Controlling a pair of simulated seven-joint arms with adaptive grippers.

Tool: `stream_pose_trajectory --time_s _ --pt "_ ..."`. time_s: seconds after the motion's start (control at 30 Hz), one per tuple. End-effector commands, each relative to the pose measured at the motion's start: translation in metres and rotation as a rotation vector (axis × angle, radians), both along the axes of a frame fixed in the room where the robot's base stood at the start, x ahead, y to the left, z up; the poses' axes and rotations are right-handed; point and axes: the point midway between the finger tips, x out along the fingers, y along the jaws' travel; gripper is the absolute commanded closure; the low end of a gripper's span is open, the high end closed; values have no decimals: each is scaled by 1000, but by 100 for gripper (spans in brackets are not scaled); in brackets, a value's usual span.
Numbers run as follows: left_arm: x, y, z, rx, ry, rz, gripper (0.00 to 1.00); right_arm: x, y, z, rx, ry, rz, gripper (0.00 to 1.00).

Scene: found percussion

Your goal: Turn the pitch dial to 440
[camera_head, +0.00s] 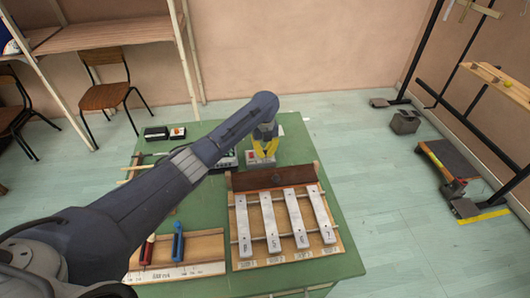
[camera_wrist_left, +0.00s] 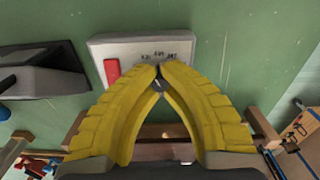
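The pitch box (camera_wrist_left: 130,48) is a pale box on the green table with a red part (camera_wrist_left: 112,71) and small printed numbers along its face, too small to read surely. It also shows in the head view (camera_head: 251,160), partly behind my gripper. The pitch dial (camera_wrist_left: 158,85) is a small dark knob, mostly hidden between the yellow fingertips. My left gripper (camera_wrist_left: 160,72) points down at the box, its fingertips close together around the dial; it also shows in the head view (camera_head: 265,150). The dial's pointer setting cannot be read. My right gripper is in neither view.
A xylophone-like frame with metal bars (camera_head: 285,225) stands in front of the box. A wooden rack with red and blue handled tools (camera_head: 178,242) is at the front left. A dark device (camera_wrist_left: 40,75) sits left of the box. Small boxes (camera_head: 156,133) lie at the table's back left.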

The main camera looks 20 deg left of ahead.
Motion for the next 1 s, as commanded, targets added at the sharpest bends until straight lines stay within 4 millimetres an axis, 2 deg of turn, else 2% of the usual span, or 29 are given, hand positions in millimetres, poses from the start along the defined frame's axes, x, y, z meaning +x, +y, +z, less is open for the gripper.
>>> stream_pose_trajectory --time_s 0.2,0.5,1.0 --pt "1 1 1 2 -1 -182 100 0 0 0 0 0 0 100" --pt "1 0 1 1 0 -366 100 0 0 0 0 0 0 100" --pt "1 0 1 0 -1 -465 100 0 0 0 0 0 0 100"
